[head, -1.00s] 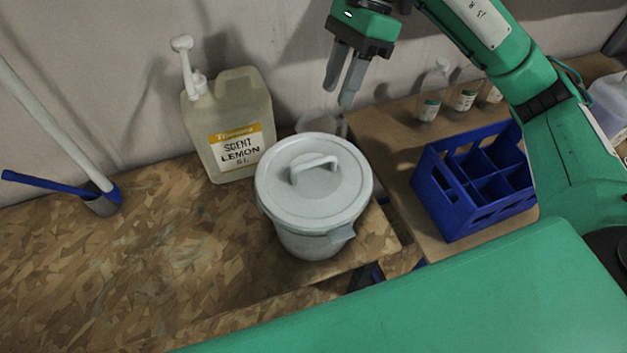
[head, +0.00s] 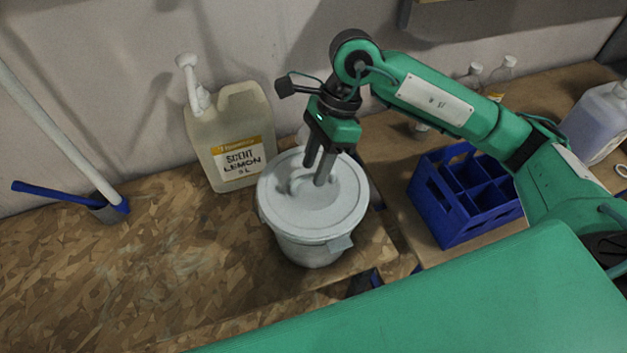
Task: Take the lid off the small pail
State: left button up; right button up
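The small grey pail (head: 308,249) stands upright on the chipboard top. Its round grey lid (head: 298,215) sits on it. The lid's raised handle (head: 283,180) is largely hidden behind my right gripper. My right gripper (head: 316,172) points down over the middle of the lid, with its two fingers apart and a gap between them. I cannot tell whether the handle lies between the fingers or whether they touch it. My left gripper is not in view.
A lemon scent jug (head: 229,140) with a pump stands just behind the pail on the left. A blue divided crate (head: 452,210) stands on the right. A blue-handled scoop or brush (head: 107,211) is at far left. The chipboard (head: 170,270) left of the pail is clear.

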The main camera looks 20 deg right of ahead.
jog(key=shift+x, duration=0.8)
jog(key=shift+c, duration=0.5)
grip_shut()
